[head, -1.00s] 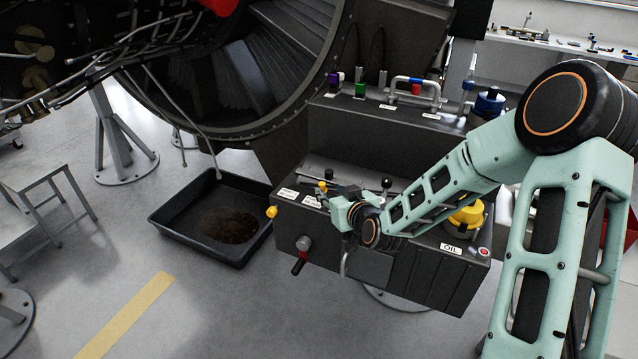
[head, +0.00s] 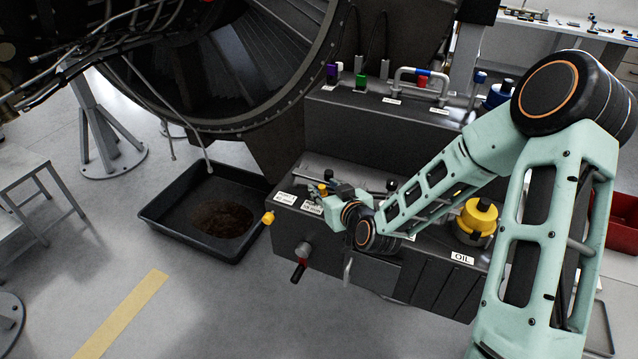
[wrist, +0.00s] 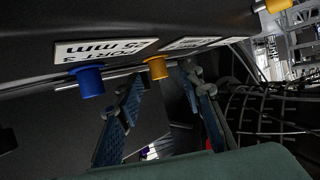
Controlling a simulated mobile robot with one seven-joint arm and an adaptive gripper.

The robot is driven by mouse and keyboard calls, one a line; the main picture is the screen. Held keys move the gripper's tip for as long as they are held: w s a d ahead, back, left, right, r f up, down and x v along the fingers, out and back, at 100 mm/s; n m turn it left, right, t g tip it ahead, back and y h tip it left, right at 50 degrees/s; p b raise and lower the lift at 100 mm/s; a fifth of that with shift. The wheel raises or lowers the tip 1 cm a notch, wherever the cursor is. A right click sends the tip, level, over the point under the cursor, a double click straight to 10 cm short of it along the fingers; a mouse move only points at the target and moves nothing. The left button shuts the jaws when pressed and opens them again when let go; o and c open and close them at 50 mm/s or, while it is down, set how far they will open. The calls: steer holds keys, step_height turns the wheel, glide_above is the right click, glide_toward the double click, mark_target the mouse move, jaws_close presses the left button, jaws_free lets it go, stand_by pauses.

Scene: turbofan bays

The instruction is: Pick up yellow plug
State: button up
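A small yellow plug (wrist: 157,68) sticks out beside white port labels in the wrist view. In the head view a yellow plug (head: 323,188) shows at my gripper's tip, on top of the dark box. My gripper (wrist: 168,105) is open, with its two blue-padded fingers apart. The plug appears near the gap between the fingertips; I cannot tell whether they touch it. In the head view my gripper (head: 324,198) is over the box's left part and partly hides the labels. Another yellow plug (head: 268,217) sticks out at the box's left end.
A blue plug (wrist: 88,82) stands beside the yellow one, by the label reading PORT 3 (wrist: 100,48). A yellow OIL cap (head: 478,214) is on the box's right. A red-tipped handle (head: 299,271) projects from its front. A black drip tray (head: 160,222) lies left on the floor.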

steer(key=shift+w+a+f, duration=0.1)
steer(key=shift+w+a, duration=0.05)
steer(key=shift+w, duration=0.1)
steer(key=c, duration=0.8)
steer(key=shift+c, duration=0.2)
steer(key=shift+r, duration=0.2)
